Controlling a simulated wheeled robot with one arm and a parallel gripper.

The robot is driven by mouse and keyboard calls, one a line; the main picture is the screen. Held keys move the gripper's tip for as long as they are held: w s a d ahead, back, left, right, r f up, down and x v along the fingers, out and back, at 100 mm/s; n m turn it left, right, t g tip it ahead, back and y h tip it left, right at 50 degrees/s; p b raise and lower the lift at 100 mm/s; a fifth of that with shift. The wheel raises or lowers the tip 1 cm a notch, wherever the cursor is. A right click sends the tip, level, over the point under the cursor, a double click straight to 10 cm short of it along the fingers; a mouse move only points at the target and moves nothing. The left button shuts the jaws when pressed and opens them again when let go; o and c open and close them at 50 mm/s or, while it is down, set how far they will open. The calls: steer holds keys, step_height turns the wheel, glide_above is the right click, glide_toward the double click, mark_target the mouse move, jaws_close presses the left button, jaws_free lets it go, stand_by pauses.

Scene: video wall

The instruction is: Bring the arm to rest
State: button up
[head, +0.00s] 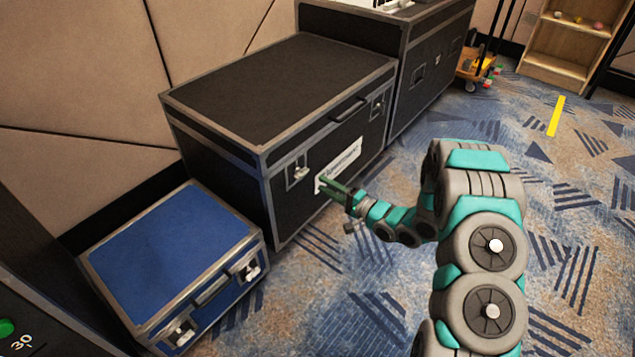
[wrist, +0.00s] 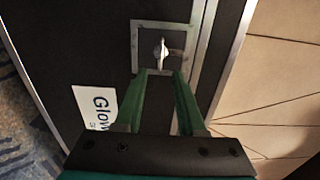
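My gripper (head: 338,190) is at the end of my teal and grey arm, in front of the large black case (head: 280,90) in the head view. In the wrist view its two green fingers (wrist: 160,88) are apart, with a gap between them and nothing held. Past the fingertips is the silver butterfly latch (wrist: 161,53) on the front of the black case. In the head view this latch (head: 300,174) is left of the fingers. A white label (head: 340,165) is on the case's front, close to the fingers. Whether the fingers touch the case I cannot tell.
A smaller blue case (head: 170,255) stands at the left. A taller black case (head: 425,60) is behind the large one. A wooden shelf (head: 565,45) and a small wheeled cart (head: 475,65) are at the back right. Patterned carpet (head: 575,215) is clear at the right.

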steer(key=shift+s+d, duration=0.3)
steer(key=shift+d, duration=0.1)
